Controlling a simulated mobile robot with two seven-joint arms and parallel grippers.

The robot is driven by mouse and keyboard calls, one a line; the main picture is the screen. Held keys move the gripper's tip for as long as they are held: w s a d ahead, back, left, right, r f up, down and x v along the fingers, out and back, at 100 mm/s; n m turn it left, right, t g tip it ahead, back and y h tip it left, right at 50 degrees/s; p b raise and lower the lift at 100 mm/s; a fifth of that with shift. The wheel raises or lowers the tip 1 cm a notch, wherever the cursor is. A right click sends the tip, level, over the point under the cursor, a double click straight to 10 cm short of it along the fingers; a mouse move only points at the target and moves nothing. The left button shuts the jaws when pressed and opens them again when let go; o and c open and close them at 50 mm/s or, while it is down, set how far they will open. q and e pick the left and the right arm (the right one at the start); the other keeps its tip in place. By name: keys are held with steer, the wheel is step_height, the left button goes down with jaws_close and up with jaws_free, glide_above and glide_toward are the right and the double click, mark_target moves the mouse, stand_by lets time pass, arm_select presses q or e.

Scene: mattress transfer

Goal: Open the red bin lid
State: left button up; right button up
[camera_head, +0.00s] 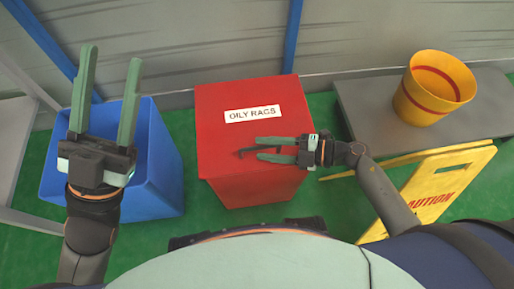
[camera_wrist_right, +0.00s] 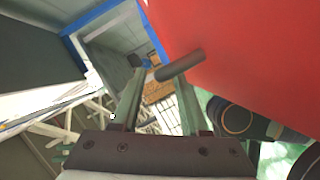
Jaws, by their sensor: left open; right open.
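The red bin (camera_head: 255,190) stands in the middle of the head view, its lid (camera_head: 225,105) flat and closed, with an "OILY RAGS" label on top. A dark bar handle (camera_head: 246,152) is at the lid's front edge; it also shows in the right wrist view (camera_wrist_right: 181,65). My right gripper (camera_head: 258,149) is open at the handle, its fingers pointing left. The handle's end lies near or between its fingertips; contact cannot be told. My left gripper (camera_head: 111,56) is open and empty, pointing up the picture over the blue bin.
An open blue bin (camera_head: 155,185) stands left of the red bin. At right, a yellow bucket (camera_head: 434,88) stands on a grey table (camera_head: 375,110), with a yellow caution sign (camera_head: 440,185) in front. Green floor shows between them.

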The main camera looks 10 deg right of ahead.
steer(key=shift+x, duration=1.4)
jaws_close()
stand_by(0.4)
